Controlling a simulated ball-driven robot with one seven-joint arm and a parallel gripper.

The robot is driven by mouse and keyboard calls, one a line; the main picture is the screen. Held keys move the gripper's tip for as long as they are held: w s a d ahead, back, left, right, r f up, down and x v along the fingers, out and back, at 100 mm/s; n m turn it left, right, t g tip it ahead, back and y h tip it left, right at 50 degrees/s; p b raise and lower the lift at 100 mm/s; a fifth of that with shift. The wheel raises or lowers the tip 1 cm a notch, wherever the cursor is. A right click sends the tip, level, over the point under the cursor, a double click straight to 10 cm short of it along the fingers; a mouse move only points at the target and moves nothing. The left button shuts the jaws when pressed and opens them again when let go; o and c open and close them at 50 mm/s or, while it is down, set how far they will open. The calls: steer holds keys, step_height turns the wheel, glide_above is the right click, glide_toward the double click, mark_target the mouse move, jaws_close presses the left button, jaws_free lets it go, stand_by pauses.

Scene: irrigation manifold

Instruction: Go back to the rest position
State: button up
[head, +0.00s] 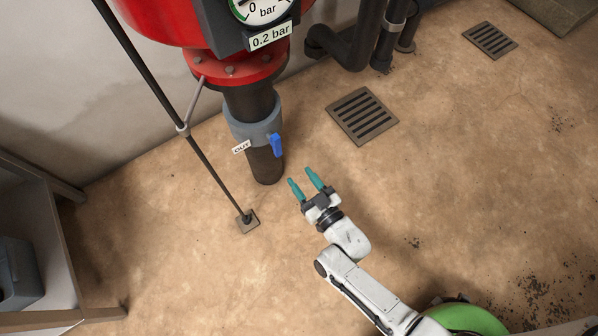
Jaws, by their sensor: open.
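My gripper (304,184) is open, with its two teal fingers apart and nothing between them. It is at the end of my white arm, in the middle of the head view. In the picture it lies just right of and below the lower end of a black outlet pipe (264,165). A blue valve handle (277,145) sits on the grey fitting (252,122) of that pipe, up and left of the fingertips. A gap shows between the fingertips and the handle.
A red tank (235,68) with a gauge (262,8) reading "0.2 bar" stands above the pipe. A thin black post (178,118) stands left. Floor drains (362,115) and (490,40) lie right. A grey shelf (55,235) is at far left. Floor around my arm is clear.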

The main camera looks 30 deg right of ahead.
steer(key=shift+w, duration=0.1)
stand_by(0.5)
steer(key=s+d+r+g, duration=0.4)
steer(key=s+g, duration=0.5)
steer(key=s+d+r+g, duration=0.4)
steer(key=s+r+g, duration=0.1)
steer(key=s+g, duration=0.35)
step_height(320, 180, up, 25)
steer(key=p, duration=2.5)
steer(key=shift+s+m, duration=0.3)
steer(key=shift+s, duration=0.1)
steer(key=shift+a+f+t, duration=0.1)
steer(key=shift+t, duration=0.15)
